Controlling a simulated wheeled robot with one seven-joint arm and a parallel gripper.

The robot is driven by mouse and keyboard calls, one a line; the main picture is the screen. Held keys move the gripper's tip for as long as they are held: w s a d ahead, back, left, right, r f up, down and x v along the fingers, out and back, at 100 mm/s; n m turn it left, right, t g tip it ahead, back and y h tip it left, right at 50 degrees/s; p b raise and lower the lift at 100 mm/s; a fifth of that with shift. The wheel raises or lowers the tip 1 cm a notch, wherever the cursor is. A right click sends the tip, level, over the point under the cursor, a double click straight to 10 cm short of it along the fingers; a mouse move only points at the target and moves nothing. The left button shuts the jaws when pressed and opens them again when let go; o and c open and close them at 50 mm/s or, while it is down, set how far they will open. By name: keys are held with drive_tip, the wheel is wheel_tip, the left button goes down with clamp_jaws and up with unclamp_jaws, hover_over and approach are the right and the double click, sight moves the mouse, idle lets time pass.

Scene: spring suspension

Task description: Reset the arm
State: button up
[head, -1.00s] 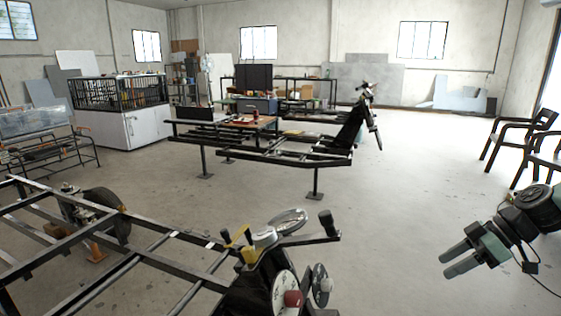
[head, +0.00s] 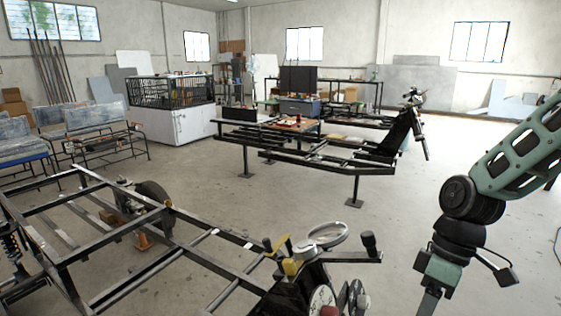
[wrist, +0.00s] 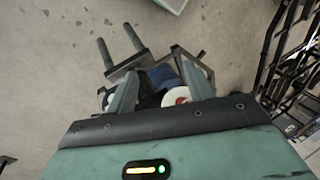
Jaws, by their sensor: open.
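My arm stands at the right of the head view, with its forearm coming in from the right edge. My gripper (head: 430,303) points down at the bottom of that view, and its tips are cut off by the frame edge. In the wrist view my gripper (wrist: 157,75) shows two green fingers spread apart. No held object can be made out between them. Beyond the fingers are a dark frame, a blue piece (wrist: 163,76) and a white round part (wrist: 180,96), which I cannot identify.
Another long frame (head: 330,162) on posts stands mid-room. A white cabinet (head: 175,128) and benches (head: 100,130) are at the left. Open floor (head: 300,215) lies between the frames.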

drive_tip(key=s+a+r+m+t+h+p, duration=0.1)
drive_tip(key=s+a+r+t+h+p, duration=0.1)
drive_tip(key=s+a+r, duration=0.9)
drive_tip(key=s+a+p, duration=0.1)
drive_tip(key=s+a, duration=0.1)
drive_tip(key=shift+s+a+m+h, duration=0.3)
drive_tip(key=shift+h, duration=0.1)
